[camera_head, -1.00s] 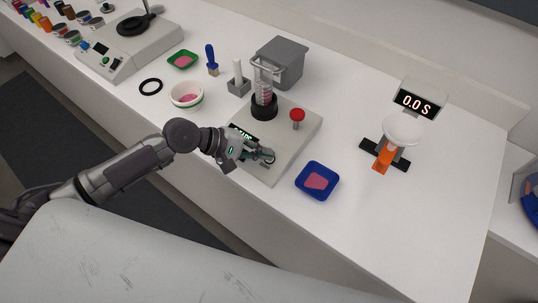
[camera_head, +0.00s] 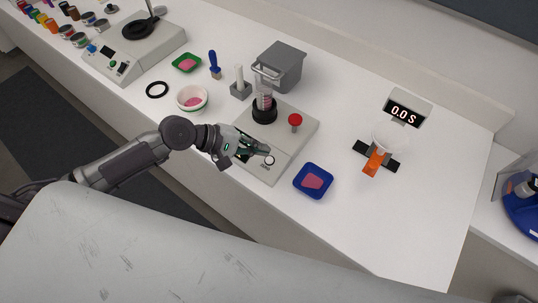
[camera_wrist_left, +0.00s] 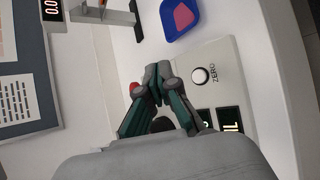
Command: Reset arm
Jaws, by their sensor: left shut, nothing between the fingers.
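My left gripper (camera_head: 262,152) is shut and empty. It hangs over the front of the grey machine (camera_head: 293,141) with a red knob (camera_head: 295,120) and a black holder carrying a clear vessel with pink contents (camera_head: 265,100). In the left wrist view the fingertips of my left gripper (camera_wrist_left: 157,82) meet, with a round button marked ZERO (camera_wrist_left: 200,75) to their right. I cannot tell whether the fingers touch the machine. My right gripper is not in view.
A blue tray with a pink slab (camera_head: 326,191) lies right of the machine. A funnel stand with an orange part (camera_head: 374,162) and a 0.0 S display (camera_head: 405,110) stand further right. The right front table is clear.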

